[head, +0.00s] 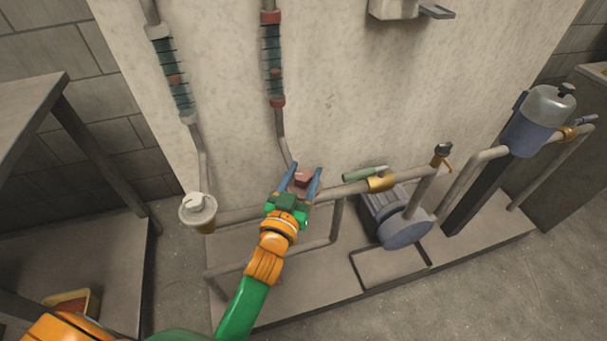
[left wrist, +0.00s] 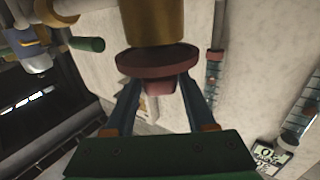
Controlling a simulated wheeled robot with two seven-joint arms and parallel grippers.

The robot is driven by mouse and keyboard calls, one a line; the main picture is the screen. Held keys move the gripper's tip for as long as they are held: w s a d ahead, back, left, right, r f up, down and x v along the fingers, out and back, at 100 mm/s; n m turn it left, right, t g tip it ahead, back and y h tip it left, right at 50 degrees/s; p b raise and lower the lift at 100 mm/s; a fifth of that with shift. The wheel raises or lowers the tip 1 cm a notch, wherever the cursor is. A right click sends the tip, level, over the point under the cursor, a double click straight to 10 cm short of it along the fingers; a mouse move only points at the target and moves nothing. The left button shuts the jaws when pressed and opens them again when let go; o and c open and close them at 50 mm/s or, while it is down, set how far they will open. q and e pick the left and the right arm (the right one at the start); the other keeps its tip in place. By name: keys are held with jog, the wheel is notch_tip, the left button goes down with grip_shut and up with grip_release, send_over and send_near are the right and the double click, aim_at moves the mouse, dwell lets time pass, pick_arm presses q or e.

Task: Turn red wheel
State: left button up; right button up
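The red wheel (head: 304,178) sits at the pipe junction low in front of the wall. In the left wrist view it is a dark red disc (left wrist: 157,60) with a smaller knob on its face, below a brass-coloured fitting. My left gripper (head: 303,171) is at the wheel, its two blue fingers apart, one on each side of the knob. In the left wrist view the fingertips (left wrist: 162,83) reach up to the disc and partly overlap its lower edge. Whether they touch the knob is hard to tell. My right gripper is not in view.
A white-knobbed valve (head: 198,208) stands left of my arm. A green-handled valve (head: 366,173) and a pump (head: 397,215) are to the right. Coiled vertical tubes (head: 272,58) rise on the wall. A shelf frame (head: 95,140) stands at left.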

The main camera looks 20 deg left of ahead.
aim_at(300, 183)
pick_arm(q)
jog(key=shift+o, duration=1.1)
jog(key=s, duration=0.7)
jog(key=shift+s+a, duration=0.1)
jog(key=shift+f, duration=0.1)
